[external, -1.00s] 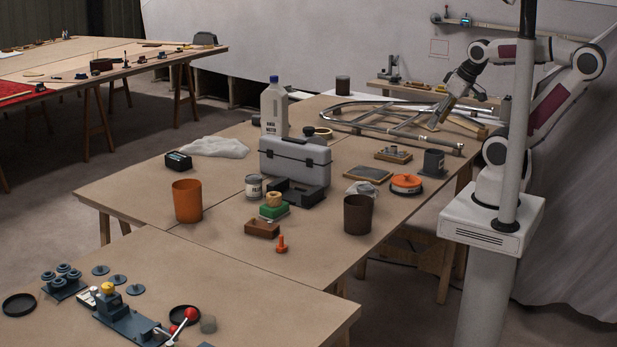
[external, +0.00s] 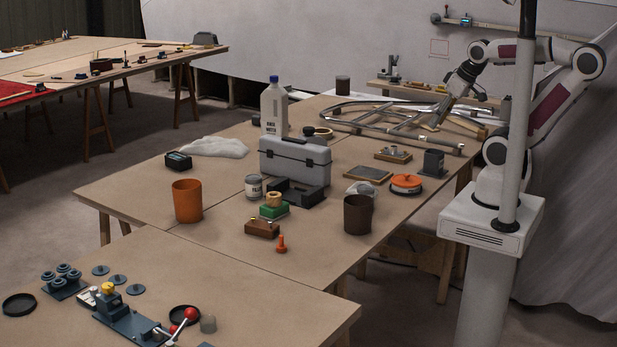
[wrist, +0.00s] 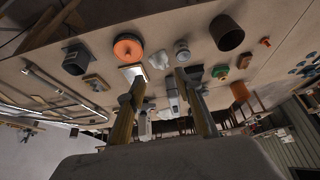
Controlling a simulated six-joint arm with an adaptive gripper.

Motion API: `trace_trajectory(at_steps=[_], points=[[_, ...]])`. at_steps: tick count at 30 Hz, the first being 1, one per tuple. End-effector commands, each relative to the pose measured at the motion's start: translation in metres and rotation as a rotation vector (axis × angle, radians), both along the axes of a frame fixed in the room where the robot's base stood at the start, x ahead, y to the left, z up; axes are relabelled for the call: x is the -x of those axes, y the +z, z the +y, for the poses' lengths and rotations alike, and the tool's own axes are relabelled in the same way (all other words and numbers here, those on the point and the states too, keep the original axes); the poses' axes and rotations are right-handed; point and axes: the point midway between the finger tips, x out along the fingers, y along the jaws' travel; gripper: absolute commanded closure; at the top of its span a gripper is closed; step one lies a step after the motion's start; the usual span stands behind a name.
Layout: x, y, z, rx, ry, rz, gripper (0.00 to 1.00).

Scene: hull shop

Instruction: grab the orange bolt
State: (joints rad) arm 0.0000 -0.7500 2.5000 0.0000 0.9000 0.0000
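The orange bolt (external: 281,245) stands upright on the near part of the middle table, in front of a small brown block. It also shows small at the right in the wrist view (wrist: 265,42). My gripper (external: 434,123) is far from it, over the metal tube frame at the back right of the table. In the wrist view the two fingers of my gripper (wrist: 160,80) are spread apart with nothing seen held between them.
A dark brown cup (external: 358,215) stands right of the bolt, and the brown block (external: 262,230) is behind it to the left. A grey toolbox (external: 295,160), an orange cup (external: 187,201) and an orange-topped disc (external: 406,182) stand around.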

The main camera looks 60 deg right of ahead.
Motion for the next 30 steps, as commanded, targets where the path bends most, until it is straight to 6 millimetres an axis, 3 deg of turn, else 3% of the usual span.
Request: trace_trajectory(at_steps=[11,17,23,30], points=[[-0.001,0.000,0.000,0.000,0.001,-0.001,0.70],[-0.013,0.000,0.003,0.005,0.016,-0.013,0.70],[-0.046,0.000,0.011,0.017,0.058,-0.052,0.70],[-0.098,-0.002,0.032,0.031,0.130,-0.120,0.70]])
